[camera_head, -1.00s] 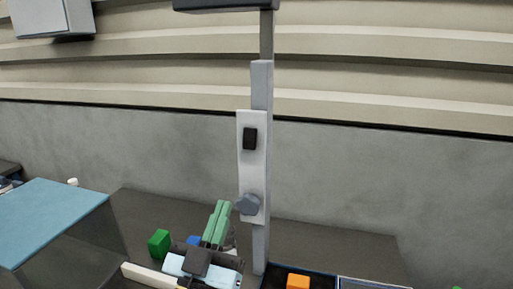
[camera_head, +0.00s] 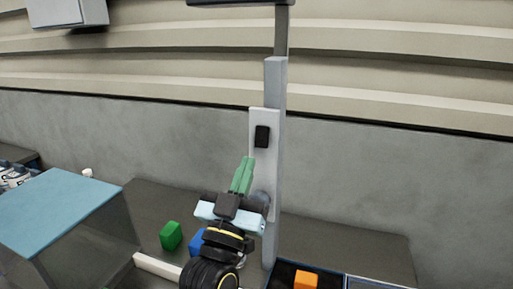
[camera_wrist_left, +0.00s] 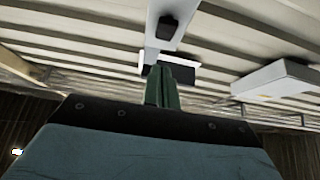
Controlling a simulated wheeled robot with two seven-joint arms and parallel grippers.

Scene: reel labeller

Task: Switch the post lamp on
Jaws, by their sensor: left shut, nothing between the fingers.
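The grey lamp post (camera_head: 274,90) stands upright in the middle of the head view, with the dark lamp head (camera_head: 238,2) cut off at the top edge. A light plate on the post carries a black rocker switch (camera_head: 262,136) and, lower, a grey-blue knob (camera_head: 260,199) partly hidden by my gripper. My left gripper (camera_head: 247,160) is shut and empty, its green fingers pointing up, below and left of the switch in the picture. In the left wrist view the switch (camera_wrist_left: 167,27) shows beyond the fingertips (camera_wrist_left: 163,67), apart from them. My right gripper is not in view.
A green block (camera_head: 171,235) and a blue block (camera_head: 197,241) are on the dark table left of the post. An orange block (camera_head: 305,280) lies in a dark tray at bottom right. A blue-topped box (camera_head: 55,215) stands at left.

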